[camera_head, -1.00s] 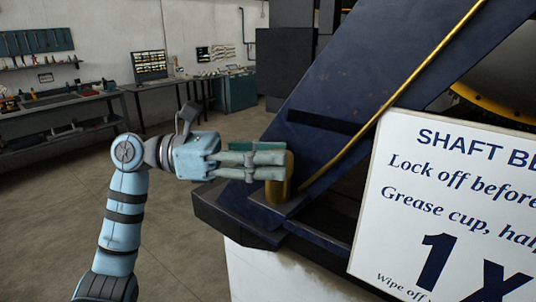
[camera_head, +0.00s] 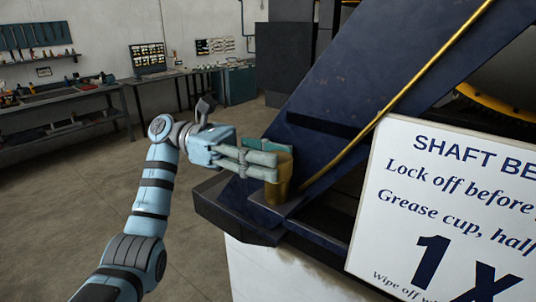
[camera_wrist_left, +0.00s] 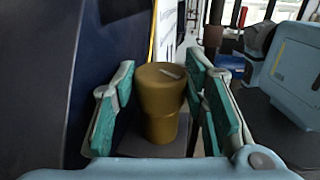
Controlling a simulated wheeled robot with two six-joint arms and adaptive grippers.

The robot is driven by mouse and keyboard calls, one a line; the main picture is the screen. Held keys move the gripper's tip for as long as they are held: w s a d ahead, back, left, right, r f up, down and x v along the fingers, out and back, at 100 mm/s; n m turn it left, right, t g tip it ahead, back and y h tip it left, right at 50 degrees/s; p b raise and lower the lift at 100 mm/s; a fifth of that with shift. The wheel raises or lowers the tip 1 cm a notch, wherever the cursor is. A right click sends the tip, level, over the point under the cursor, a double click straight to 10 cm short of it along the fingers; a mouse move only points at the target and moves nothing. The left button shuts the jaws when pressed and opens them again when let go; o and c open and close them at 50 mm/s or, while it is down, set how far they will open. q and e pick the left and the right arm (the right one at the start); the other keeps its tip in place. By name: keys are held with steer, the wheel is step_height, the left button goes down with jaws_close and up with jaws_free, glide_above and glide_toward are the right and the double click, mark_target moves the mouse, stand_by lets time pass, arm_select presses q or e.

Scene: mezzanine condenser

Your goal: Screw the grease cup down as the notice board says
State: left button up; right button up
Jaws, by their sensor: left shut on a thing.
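The brass-coloured grease cup (camera_head: 283,182) stands upright on a ledge at the foot of the dark blue sloping frame. The white notice board (camera_head: 440,215) at the right is cut off by the picture edge. It reads "SHAFT BE", "Lock off before", "Grease cup, half", a large "1 X", and "Wipe off w". My right gripper is not in view.
The blue frame (camera_head: 330,85) rises close behind the cup, with a brass pipe (camera_head: 400,92) along it. A pale plinth (camera_head: 265,272) stands below. Workbenches (camera_head: 60,105) line the far wall. The floor at the left is open.

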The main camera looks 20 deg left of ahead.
arm_select(q)
steer(key=o, duration=1.1)
steer(key=shift+o, duration=0.4)
steer(key=shift+s, duration=0.15)
steer(key=w+a, duration=0.1)
steer(key=a, duration=0.7)
steer(key=shift+w+d, duration=0.1)
steer(key=shift+w, duration=0.05)
